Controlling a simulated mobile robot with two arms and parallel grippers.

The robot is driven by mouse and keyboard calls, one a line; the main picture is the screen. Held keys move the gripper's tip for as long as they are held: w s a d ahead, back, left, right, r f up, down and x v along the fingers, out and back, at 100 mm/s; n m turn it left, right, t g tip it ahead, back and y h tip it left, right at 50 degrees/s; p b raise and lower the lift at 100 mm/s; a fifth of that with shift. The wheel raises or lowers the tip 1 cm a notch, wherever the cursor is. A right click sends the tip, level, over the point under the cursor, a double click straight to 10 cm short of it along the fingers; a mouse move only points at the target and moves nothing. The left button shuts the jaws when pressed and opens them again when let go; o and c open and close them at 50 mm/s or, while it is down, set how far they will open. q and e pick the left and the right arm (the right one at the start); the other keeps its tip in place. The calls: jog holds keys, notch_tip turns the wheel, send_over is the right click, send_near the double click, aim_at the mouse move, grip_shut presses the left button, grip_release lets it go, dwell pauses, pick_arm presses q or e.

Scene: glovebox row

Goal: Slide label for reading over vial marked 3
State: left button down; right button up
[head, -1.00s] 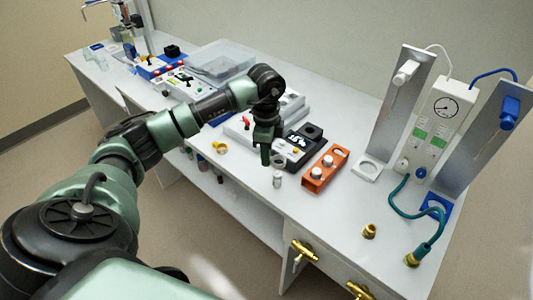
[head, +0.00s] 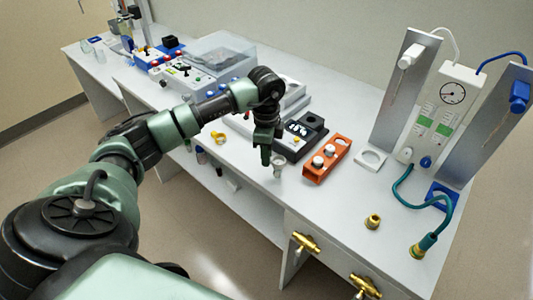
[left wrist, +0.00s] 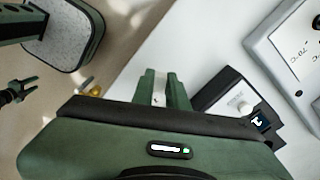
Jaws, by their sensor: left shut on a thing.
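My left gripper (head: 266,156) points down over the front part of the bench. Its fingers are shut on a small pale ring-like piece (head: 279,160), which looks like the label. The piece shows as a white bit between the fingers in the left wrist view (left wrist: 158,97). A small vial stood right below it; now the two overlap, and I cannot tell how far the ring is around the vial. No number can be read on that vial. A dark green gripper-like shape (left wrist: 19,88), probably my right gripper, shows small at the left of the left wrist view.
An orange rack (head: 340,150) with white-capped vials stands close to the right. A dark device with a lit display (head: 298,128) is just behind. The bench front edge is near.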

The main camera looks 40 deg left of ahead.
pick_arm(q)
jog(key=shift+f+b, duration=1)
jog(key=shift+f, duration=0.7)
jog(key=c, duration=1.3)
grip_release()
notch_tip(320, 180, up, 8)
jog(key=shift+f+b, duration=0.1)
jog(key=shift+b, duration=0.7)
